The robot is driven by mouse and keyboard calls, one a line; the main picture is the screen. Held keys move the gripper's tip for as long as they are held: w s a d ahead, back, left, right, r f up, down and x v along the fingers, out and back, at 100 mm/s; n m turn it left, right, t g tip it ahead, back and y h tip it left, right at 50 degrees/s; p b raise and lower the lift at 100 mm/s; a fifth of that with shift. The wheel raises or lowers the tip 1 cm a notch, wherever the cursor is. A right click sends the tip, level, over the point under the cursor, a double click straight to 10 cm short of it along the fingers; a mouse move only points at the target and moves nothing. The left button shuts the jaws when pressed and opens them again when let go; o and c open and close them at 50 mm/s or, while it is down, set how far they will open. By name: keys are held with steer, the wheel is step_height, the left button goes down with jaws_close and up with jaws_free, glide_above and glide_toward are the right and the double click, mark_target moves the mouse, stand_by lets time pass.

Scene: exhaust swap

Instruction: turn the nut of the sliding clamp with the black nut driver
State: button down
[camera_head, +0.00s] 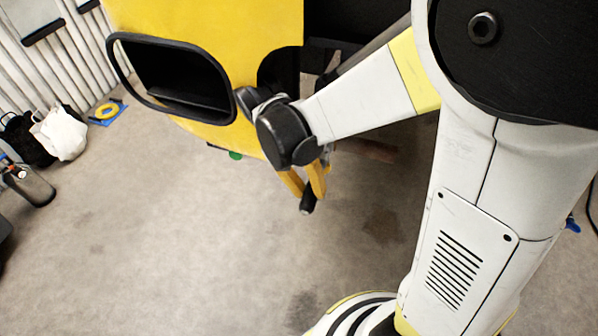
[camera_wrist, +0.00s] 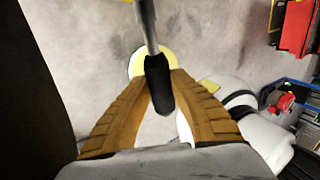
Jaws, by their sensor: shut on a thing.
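My gripper (camera_head: 306,186) hangs beside the yellow machine, its orange fingers shut on the black nut driver (camera_head: 308,203). In the wrist view the fingers close on the black handle (camera_wrist: 158,85), and its grey shaft (camera_wrist: 148,24) runs up out of the top of the picture. The driver's tip is out of that view. In the head view most of the driver is hidden by my fingers and wrist. I cannot make out the sliding clamp or its nut in either view.
The yellow machine (camera_head: 262,32) with a black-framed opening (camera_head: 122,62) stands at the top, close to my wrist. A white bag (camera_head: 64,134) and a dark bottle (camera_head: 28,186) lie at the left. Red boxes (camera_wrist: 297,27) show in the wrist view. The floor (camera_head: 170,240) is largely clear.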

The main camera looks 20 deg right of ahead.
steer(key=shift+w+d, duration=0.85)
steer(key=shift+w, duration=0.25)
steer(key=shift+w, duration=0.1)
steer(key=shift+w+d, duration=0.3)
steer(key=shift+w, duration=0.05)
steer(key=shift+w+d+b, duration=0.2)
steer(key=shift+w+b, duration=0.05)
steer(key=shift+b, duration=0.05)
steer(key=c, duration=2)
jaws_free()
steer(key=shift+c, duration=0.2)
jaws_close()
